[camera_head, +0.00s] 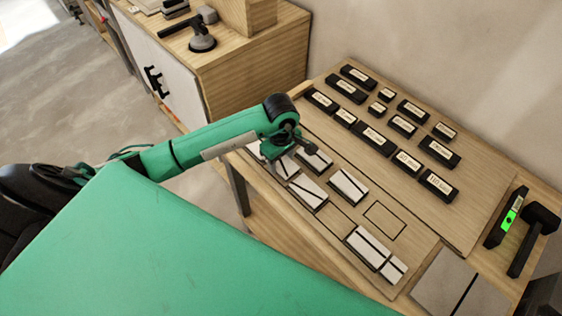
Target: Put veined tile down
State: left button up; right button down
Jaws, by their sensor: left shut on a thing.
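My left gripper (284,145) is over the far left end of the row of tiles on the wooden work board (343,222). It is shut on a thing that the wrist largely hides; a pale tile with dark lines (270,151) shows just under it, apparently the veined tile. I cannot tell whether it touches the board. Other white tiles with dark lines lie close by: one (285,167), a second (313,158), a third (307,192) and more (348,187) toward the right. My right gripper is not in view.
An outlined square (384,220) on the board is empty. A large tile (368,247) and a small one (393,270) lie nearer. Several labelled black blocks (373,137) stand behind. A green-marked level (508,216) and a black mallet (532,238) lie at the right.

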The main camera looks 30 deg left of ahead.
pick_arm(q)
jog(key=shift+f, duration=0.95)
jog(key=shift+f, duration=0.1)
jog(key=shift+f, duration=0.15)
jog(key=o, duration=1)
